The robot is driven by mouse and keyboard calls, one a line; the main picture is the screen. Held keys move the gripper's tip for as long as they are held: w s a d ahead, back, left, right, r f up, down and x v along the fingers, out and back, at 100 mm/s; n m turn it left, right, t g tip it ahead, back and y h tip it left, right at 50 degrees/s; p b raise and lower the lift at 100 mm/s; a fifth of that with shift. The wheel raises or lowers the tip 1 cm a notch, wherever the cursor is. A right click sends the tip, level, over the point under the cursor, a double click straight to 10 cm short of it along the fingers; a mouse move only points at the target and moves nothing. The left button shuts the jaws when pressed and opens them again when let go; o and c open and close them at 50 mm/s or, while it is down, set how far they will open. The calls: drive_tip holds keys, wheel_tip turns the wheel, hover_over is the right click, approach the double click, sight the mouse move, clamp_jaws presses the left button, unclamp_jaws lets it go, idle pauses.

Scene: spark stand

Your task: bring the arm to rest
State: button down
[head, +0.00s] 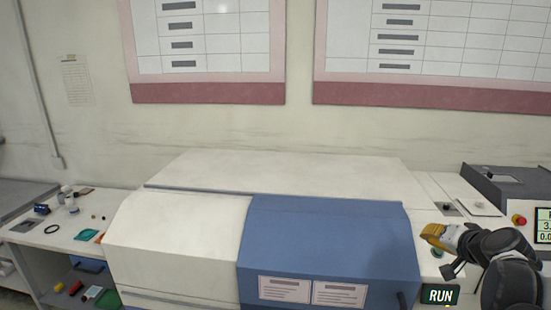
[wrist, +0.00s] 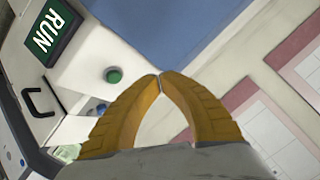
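My gripper (head: 430,233) is at the right side of the head view, over the white panel to the right of the blue cover. Its yellow fingers also show in the wrist view (wrist: 159,77), where the two tips meet with nothing seen between them. The gripper is shut and looks empty. A green button (head: 437,253) is just below the fingers in the head view; it also shows in the wrist view (wrist: 114,75), left of the fingertips. I cannot tell the gap between them.
The white machine with a blue cover (head: 320,240) fills the middle. A RUN sign (head: 439,295) is below my gripper. A red button (head: 519,219) and a display (head: 543,227) are at right. A left table (head: 60,238) holds several small items. Space above the machine is free.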

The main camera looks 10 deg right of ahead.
drive_tip(key=s+a+f+n+g+y+b, duration=0.1)
drive_tip(key=s+a+n+g+b, duration=0.2)
drive_tip(key=a, duration=1)
drive_tip(key=s+a+f+n+g+b, duration=0.1)
drive_tip(key=s+a+f+n, duration=0.2)
drive_tip(key=s+a, duration=0.4)
drive_tip(key=s+a+f+n+b, duration=0.1)
drive_tip(key=s+a+f+n, duration=0.1)
drive_tip(key=s+a+f, duration=0.2)
drive_tip(key=s+a, duration=0.3)
drive_tip(key=s, duration=0.3)
drive_tip(key=shift+a+n+g, duration=0.4)
